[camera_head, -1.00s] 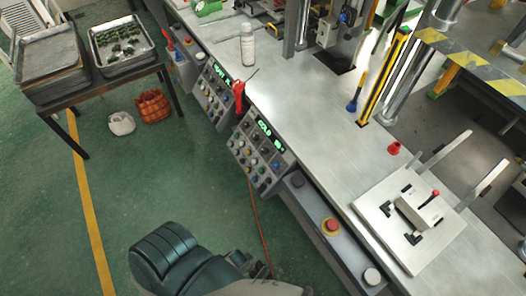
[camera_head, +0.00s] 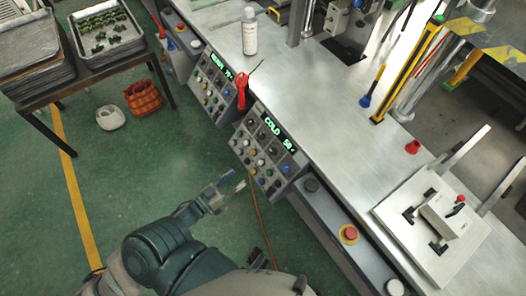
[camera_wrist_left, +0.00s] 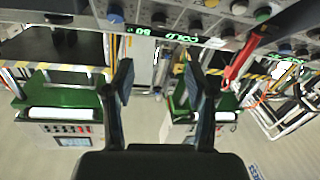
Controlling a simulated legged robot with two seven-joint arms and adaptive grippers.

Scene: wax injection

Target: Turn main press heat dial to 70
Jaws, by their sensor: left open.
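The near control panel (camera_head: 268,150) is on the front of the bench and carries several dials and buttons. Its green display (camera_head: 278,132) reads COLD and what looks like 50. I cannot tell which dial is the heat dial. My left gripper (camera_head: 232,184) is open and empty, just below and left of this panel, apart from it. In the left wrist view the two open fingers (camera_wrist_left: 158,80) point toward the panel's knobs along the top edge, and the display (camera_wrist_left: 163,38) appears upside down. My right gripper is not in view.
A second panel (camera_head: 214,84) stands to the left, with a red-handled tool (camera_head: 242,90) between the panels. A red stop button (camera_head: 349,234) is to the right. A white bottle (camera_head: 249,32) and a white fixture (camera_head: 432,220) are on the bench.

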